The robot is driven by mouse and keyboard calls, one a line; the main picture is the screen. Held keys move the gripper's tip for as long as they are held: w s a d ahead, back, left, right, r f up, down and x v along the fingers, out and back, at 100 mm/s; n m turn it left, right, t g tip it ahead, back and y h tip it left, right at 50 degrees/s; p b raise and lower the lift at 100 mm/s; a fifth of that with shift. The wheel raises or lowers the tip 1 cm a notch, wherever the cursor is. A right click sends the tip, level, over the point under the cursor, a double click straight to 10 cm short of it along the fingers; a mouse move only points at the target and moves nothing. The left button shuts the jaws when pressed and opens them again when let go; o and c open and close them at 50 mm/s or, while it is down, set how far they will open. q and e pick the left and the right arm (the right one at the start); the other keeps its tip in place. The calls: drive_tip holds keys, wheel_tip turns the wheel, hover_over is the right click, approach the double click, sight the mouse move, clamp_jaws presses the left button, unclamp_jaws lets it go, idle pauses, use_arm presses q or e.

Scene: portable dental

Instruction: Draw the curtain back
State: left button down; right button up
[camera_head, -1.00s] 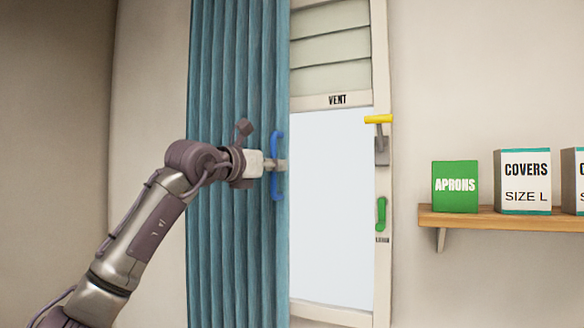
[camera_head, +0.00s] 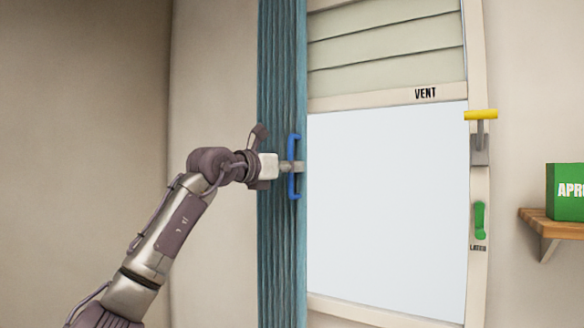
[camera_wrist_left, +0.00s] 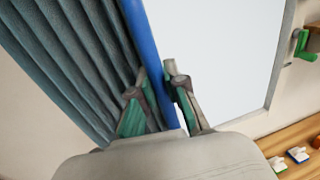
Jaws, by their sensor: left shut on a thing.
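The teal curtain (camera_head: 281,255) hangs in a narrow bunch at the left side of the window (camera_head: 388,205). A blue upright handle (camera_head: 294,140) sits at the curtain's right edge. My left gripper (camera_head: 292,166) is shut on the blue handle at about its middle. In the left wrist view the fingers (camera_wrist_left: 162,92) stand on both sides of the blue handle (camera_wrist_left: 150,45), with the curtain (camera_wrist_left: 65,60) to the left. Most of the window pane is uncovered. My right gripper is not in view.
A yellow-topped lever (camera_head: 481,116) and a green latch (camera_head: 480,220) are on the window's right frame. A slatted vent (camera_head: 385,45) fills the window's top. A wooden shelf (camera_head: 560,227) with a green APRONS box (camera_head: 568,192) is at right. Bare wall lies left of the curtain.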

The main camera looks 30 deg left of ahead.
use_arm(q)
drive_tip(key=shift+d+r, duration=0.1)
drive_tip(key=c, duration=1.2)
unclamp_jaws()
drive_tip(key=shift+d, duration=0.1)
drive_tip(key=shift+s, duration=0.1)
drive_tip(key=shift+s+a, duration=0.2)
drive_tip(key=shift+s, duration=0.1)
drive_tip(key=v, duration=1.1)
drive_tip(key=shift+s, duration=0.15)
